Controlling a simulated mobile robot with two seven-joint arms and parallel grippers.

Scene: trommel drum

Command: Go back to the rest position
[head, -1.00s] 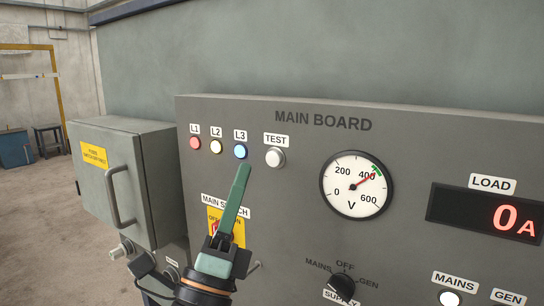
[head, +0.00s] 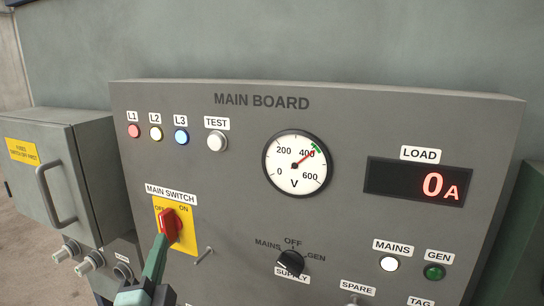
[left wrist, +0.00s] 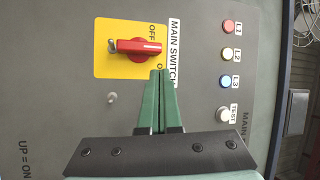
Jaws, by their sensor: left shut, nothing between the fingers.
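My left gripper (head: 160,243) is at the lower left of the head view, its green fingers pointing up toward the main switch. In the left wrist view its two fingers (left wrist: 159,78) lie together, with nothing between them. The red main switch handle (head: 170,225) sits on a yellow plate (head: 186,242). It also shows in the left wrist view (left wrist: 140,47), just beyond the fingertips. In the head view the fingertips overlap the handle's lower end; I cannot tell whether they touch. My right gripper is not in view.
The grey main board (head: 345,232) carries lamps, a voltmeter (head: 296,164) near 400, a load display (head: 415,182) reading 0 A and a supply knob (head: 290,263). A grey box (head: 95,178) with a bar handle (head: 52,198) juts out at the left.

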